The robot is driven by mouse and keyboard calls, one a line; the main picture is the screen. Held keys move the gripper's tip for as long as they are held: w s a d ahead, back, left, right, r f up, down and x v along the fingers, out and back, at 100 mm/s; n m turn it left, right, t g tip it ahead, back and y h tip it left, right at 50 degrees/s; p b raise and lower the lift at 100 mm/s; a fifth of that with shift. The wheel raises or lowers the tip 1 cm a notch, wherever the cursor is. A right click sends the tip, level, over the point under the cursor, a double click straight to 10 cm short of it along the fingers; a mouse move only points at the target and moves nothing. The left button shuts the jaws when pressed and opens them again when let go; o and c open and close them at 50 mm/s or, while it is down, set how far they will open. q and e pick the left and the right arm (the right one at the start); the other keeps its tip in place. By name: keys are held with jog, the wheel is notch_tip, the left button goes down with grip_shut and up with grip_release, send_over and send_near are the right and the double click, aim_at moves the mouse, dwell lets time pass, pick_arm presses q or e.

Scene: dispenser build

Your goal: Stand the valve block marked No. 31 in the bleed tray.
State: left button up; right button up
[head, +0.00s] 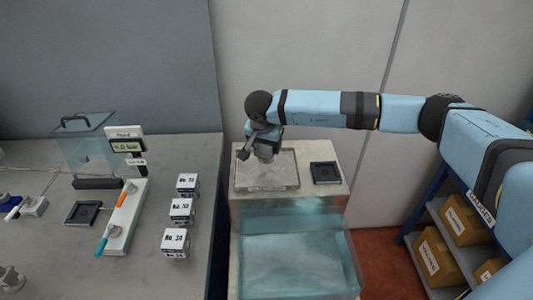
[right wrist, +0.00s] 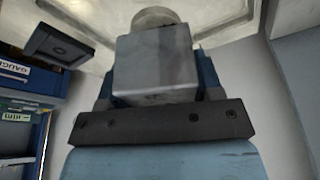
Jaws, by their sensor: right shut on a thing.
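My right gripper (head: 262,148) hangs over a shallow tray (head: 292,183) on a stand in the head view. It is shut on a grey block (right wrist: 155,62) with a round end (right wrist: 158,17), which shows between the blue fingers in the right wrist view. No number is readable on it. The block is over the tray area; I cannot tell whether it touches the floor of the tray. The tray has a label on its front edge, too small to read. Several white numbered valve blocks (head: 181,210) stand on the left bench, their numbers hard to read. My left gripper is not in view.
A dark square fixture (head: 325,172) sits right of the tray. A clear tank (head: 295,250) fills the stand's front. The grey bench (head: 150,270) holds a display (head: 126,142), a clear box (head: 85,145) and a strip with coloured handles (head: 122,215). Shelves with boxes (head: 433,255) stand at right.

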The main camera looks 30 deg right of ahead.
aim_at(267, 155)
notch_tip(267, 155, down, 4)
jog(key=shift+a+r+p, duration=0.1)
jog(key=shift+r+p, duration=0.1)
jog(key=shift+p, duration=0.15)
jog(key=shift+f, duration=0.35)
jog(key=shift+f, duration=0.15)
jog(key=o, duration=1.4)
